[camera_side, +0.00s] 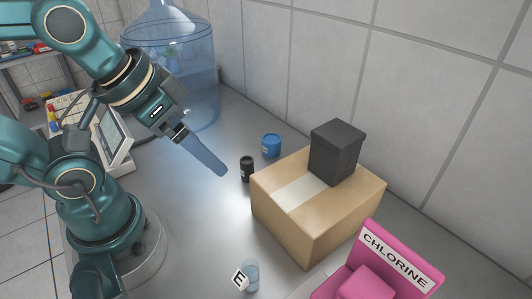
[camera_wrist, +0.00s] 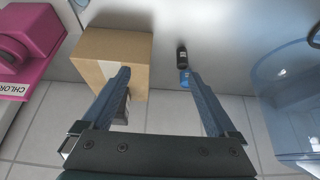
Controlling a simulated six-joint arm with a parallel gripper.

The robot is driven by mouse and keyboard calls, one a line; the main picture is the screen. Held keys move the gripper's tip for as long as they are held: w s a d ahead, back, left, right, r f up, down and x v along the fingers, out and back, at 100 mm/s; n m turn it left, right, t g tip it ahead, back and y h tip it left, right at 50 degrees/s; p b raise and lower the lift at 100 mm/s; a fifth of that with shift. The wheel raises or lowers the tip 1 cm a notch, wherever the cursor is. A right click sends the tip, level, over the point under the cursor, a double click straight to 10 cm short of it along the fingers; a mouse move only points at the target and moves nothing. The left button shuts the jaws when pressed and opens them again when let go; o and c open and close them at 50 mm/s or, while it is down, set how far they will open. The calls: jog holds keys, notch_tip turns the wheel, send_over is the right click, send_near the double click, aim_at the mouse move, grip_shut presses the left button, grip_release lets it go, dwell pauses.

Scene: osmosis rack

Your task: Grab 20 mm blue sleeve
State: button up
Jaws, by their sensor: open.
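The blue sleeve (camera_side: 271,145) is a short cylinder with a pale label, on the grey table near the wall, behind a black sleeve (camera_side: 247,168). The wrist view also shows the blue sleeve (camera_wrist: 184,78), next to the black one (camera_wrist: 181,57); it appears between my fingers, close to the right one. My gripper (camera_side: 222,171) is open and empty, held above the table to the left of both sleeves in the side view. In the wrist view its two long blue fingers (camera_wrist: 160,74) are spread wide. Nothing touches them.
A cardboard box (camera_side: 320,217) with a dark lidded bin (camera_side: 337,152) on top stands right of the sleeves. A large clear bottle (camera_side: 178,75) stands behind.

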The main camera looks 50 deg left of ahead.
jog(key=w+a+r+m+t+y, duration=0.1)
jog(key=w+r+t, duration=0.2)
jog(key=w, duration=0.2)
jog(key=w+a+r+m+t, duration=0.1)
jog(key=w+a+r+t, duration=0.1)
jog(key=w, duration=0.3)
jog(key=m+t+h, duration=0.3)
jog(key=m+t, duration=0.1)
send_over(269, 139)
jog(key=s+d, duration=0.1)
jog(key=d, duration=0.2)
notch_tip(269, 139, down, 7)
jog(key=s+a+f+n, duration=0.1)
jog(key=f, duration=0.2)
jog(key=s+a+f+n, duration=0.1)
jog(key=f, duration=0.2)
jog(key=s+a+f+n+g, duration=0.1)
jog(key=s+f+n, duration=0.1)
jog(key=f, duration=0.2)
jog(key=shift+s+a, duration=0.1)
jog(key=shift+a, duration=0.15)
jog(key=shift+a+f, duration=0.15)
jog(key=shift+x, duration=2.5)
jog(key=c, duration=1.4)
